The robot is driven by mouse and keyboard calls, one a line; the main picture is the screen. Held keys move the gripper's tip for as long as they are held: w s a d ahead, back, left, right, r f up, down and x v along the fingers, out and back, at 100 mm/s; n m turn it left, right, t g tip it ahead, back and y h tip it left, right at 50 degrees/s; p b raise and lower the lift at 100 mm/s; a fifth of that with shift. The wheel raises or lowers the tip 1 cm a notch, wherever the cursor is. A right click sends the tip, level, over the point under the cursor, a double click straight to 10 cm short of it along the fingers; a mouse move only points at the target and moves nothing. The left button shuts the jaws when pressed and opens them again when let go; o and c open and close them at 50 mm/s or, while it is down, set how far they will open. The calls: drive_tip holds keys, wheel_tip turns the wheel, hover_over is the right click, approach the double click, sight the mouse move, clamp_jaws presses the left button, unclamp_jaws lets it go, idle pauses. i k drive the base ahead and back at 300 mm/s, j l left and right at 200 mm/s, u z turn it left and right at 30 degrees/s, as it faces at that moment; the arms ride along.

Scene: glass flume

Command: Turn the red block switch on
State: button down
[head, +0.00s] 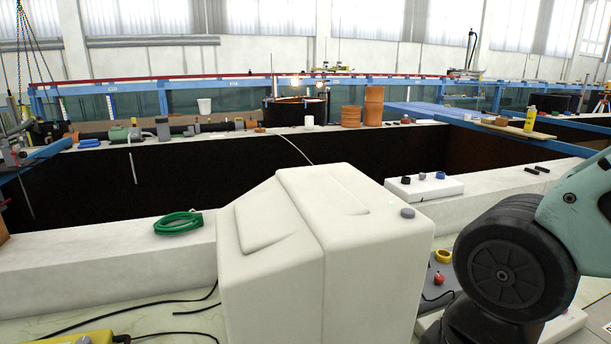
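A grey box (433,312) sits low, right of the middle of the head view, partly hidden behind my arm. It bears a small red knob (439,278) and a yellow ring-shaped part (443,256). I cannot tell whether this red part is the red block switch, or whether it is on or off. A white box (452,189) on the pale ledge has several dark and blue knobs on top; none of them looks clearly red. Part of my arm fills the lower right corner. My gripper is not in view.
A pale ledge (510,189) runs in front of a deep dark trough (230,175). A coiled green hose (178,222) lies on the ledge at left. Black cables (150,304) lie on the floor at lower left, near a yellow object (85,338). A yellow bottle (530,120) stands on a plank at right.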

sight(439, 279)
drive_tip(key=i+l+z, duration=0.1)
drive_tip(key=z, duration=0.3)
drive_tip(key=k+l, duration=0.2)
drive_tip(key=k, duration=0.25)
drive_tip(key=i+l+u, duration=0.35)
drive_tip(key=l, duration=0.3)
drive_tip(key=i+l+u, duration=0.15)
drive_tip(key=i+l, duration=0.15)
drive_tip(key=i+l+u, duration=0.15)
drive_tip(key=l, duration=0.3)
drive_tip(key=i+l+u, duration=0.2)
drive_tip(key=l, duration=0.2)
drive_tip(key=l+u, duration=0.15)
drive_tip(key=l, duration=0.3)
drive_tip(key=i, duration=0.05)
